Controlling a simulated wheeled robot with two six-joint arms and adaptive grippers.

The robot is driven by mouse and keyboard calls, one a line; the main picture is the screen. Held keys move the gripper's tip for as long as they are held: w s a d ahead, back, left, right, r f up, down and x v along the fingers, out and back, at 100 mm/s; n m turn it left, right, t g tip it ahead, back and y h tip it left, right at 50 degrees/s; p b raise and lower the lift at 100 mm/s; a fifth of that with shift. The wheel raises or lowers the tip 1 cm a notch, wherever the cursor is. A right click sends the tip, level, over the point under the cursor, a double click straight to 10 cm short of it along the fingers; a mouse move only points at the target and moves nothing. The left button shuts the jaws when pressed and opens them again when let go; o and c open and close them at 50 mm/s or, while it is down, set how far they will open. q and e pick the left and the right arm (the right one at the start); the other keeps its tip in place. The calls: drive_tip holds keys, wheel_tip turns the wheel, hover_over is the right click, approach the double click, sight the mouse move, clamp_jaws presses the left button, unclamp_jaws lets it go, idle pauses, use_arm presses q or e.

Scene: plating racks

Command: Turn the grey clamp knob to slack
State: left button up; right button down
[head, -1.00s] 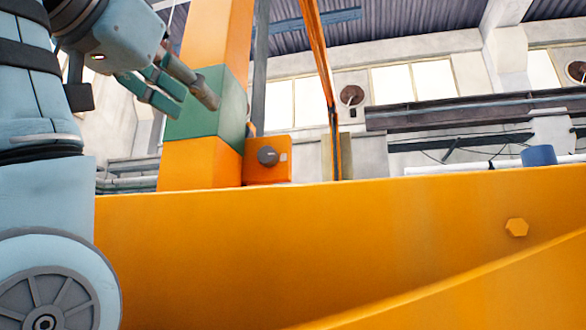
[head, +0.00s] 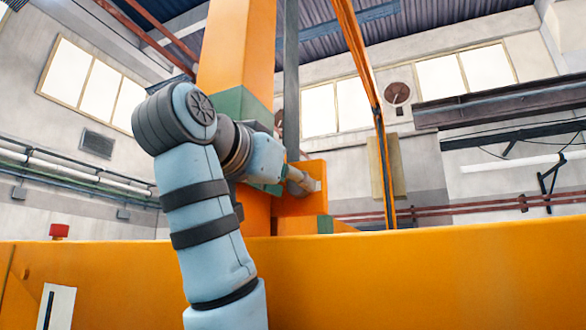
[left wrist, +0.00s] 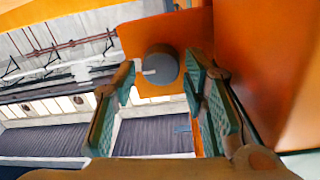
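The grey knob (left wrist: 162,62) is a round piece on an orange block (left wrist: 141,38), seen in the left wrist view with a small pale tab at its left side. In the head view the orange block (head: 314,170) shows beside the orange post, but my gripper hides the knob. My left gripper (head: 303,182) reaches in front of that block. In the left wrist view its green-padded fingers (left wrist: 159,72) are apart, one on each side of the knob. I cannot tell whether either finger touches it. My right gripper is not in view.
A wide orange beam (head: 420,268) crosses the front. The orange post (head: 229,50) with a green band (head: 245,105) rises just behind my left arm. A thin orange bar (head: 372,85) stands right of the block. A red piece (head: 59,231) sits at far left.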

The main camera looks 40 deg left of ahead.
use_arm(q)
drive_tip(key=shift+w+a, duration=0.15)
drive_tip(key=shift+w, duration=0.2)
drive_tip(key=shift+w, duration=0.15)
drive_tip(key=c, duration=0.9)
drive_tip(key=shift+o, duration=0.2)
